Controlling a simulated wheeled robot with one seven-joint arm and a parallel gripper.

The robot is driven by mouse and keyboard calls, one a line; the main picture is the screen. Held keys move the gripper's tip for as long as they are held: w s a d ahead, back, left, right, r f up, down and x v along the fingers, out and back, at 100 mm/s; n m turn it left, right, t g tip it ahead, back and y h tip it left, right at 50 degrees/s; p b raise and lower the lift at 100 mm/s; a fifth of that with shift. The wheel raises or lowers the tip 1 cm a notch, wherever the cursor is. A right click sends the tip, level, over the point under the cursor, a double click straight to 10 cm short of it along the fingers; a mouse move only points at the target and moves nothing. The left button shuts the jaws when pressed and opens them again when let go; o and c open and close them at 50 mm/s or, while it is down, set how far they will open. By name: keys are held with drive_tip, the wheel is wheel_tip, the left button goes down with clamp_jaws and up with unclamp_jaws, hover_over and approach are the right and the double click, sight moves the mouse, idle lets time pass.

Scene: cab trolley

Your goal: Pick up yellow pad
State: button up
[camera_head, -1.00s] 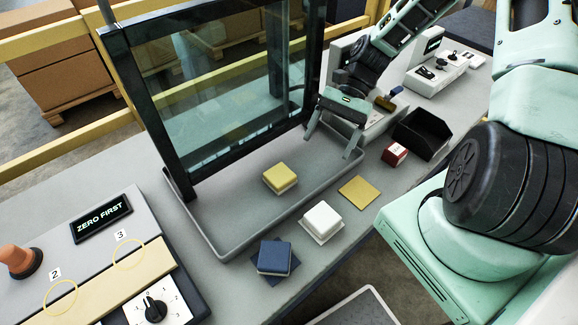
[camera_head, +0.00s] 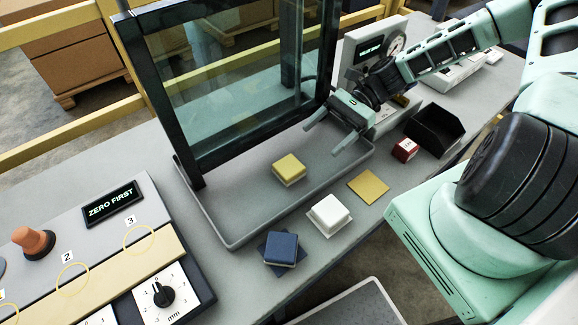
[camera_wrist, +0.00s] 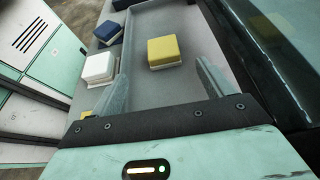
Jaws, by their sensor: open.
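The yellow pad (camera_head: 289,167) is a small yellow-topped block with a pale base. It sits in the grey tray (camera_head: 236,238) in front of the framed glass panel.
A white pad (camera_head: 329,212) and a blue pad (camera_head: 281,249) stand outside the tray. A flat yellow square (camera_head: 368,186), a red box (camera_head: 405,149) and a black bin (camera_head: 437,128) lie to the right. The glass panel (camera_head: 232,85) stands upright behind the yellow pad.

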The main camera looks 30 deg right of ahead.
sight(294, 163)
drive_tip(key=x, duration=0.5)
drive_tip(key=shift+r+p, duration=0.1)
drive_tip(key=shift+p, duration=0.2)
drive_tip(key=shift+w+f+p+x, duration=0.15)
drive_tip(key=shift+p+x, duration=0.2)
drive_tip(key=shift+x, duration=1.25)
drive_tip(key=shift+w+f+p+x, duration=0.1)
drive_tip(key=shift+p+x, duration=0.2)
drive_tip(key=shift+x, duration=1.25)
drive_tip(key=shift+d, duration=0.1)
drive_tip(key=c, duration=1.1)
